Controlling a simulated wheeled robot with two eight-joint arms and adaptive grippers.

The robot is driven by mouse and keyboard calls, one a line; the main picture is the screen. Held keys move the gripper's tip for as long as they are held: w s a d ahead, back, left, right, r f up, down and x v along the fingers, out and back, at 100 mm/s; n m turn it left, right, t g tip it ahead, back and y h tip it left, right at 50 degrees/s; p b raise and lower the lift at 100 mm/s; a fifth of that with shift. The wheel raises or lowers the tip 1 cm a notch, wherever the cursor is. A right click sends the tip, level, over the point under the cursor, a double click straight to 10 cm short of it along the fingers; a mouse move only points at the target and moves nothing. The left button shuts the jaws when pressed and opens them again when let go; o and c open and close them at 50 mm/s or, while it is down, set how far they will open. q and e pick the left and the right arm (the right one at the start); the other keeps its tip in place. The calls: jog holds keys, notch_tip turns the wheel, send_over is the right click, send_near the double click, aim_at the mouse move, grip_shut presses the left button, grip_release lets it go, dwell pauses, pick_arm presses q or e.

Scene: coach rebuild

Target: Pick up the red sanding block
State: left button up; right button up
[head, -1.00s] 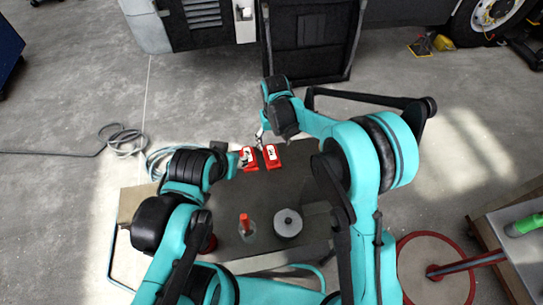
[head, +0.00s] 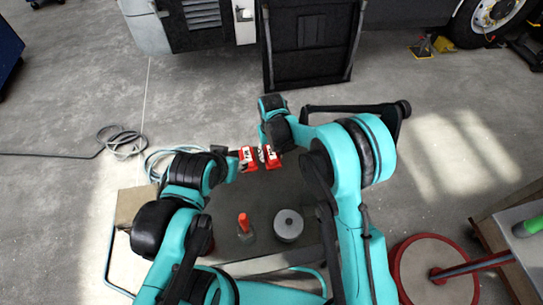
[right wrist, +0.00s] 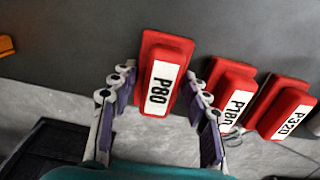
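Red sanding blocks with white labels stand along the far edge of the dark table (head: 265,200). In the right wrist view, the block marked P80 (right wrist: 163,75) is between the spread fingers of my right gripper (right wrist: 158,100), with gaps on both sides. Blocks marked P180 (right wrist: 231,95) and P320 (right wrist: 285,107) stand to its right; the right finger is close to the P180 block. In the head view, my right gripper (head: 262,153) is over the right-hand block, partly covering it. My left arm reaches close to the left-hand block; its fingers cannot be made out.
A bottle with an orange-red top (head: 243,224) and a grey round piece (head: 288,225) stand nearer on the table. A hose (head: 165,160) lies on the floor at the left. A red-rimmed round stand (head: 405,285) and a bench (head: 515,240) are at the right.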

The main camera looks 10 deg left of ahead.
jog(key=c, duration=0.3)
jog(key=shift+r, duration=0.1)
jog(key=shift+r, duration=0.3)
notch_tip(320, 180, up, 4)
jog(key=shift+f+p, duration=0.1)
jog(key=shift+p, duration=0.8)
jog(key=s+d+r, duration=0.2)
jog(key=s, duration=0.1)
jog(key=s+d+r+p, duration=0.1)
jog(key=s+d+r, duration=0.1)
jog(key=s, duration=0.1)
jog(key=s+d+r+p, duration=0.1)
jog(key=s+d+r, duration=0.1)
jog(key=s, duration=0.1)
jog(key=shift+s+d+r, duration=0.2)
jog(key=shift+s+d, duration=0.1)
jog(key=shift+d, duration=0.05)
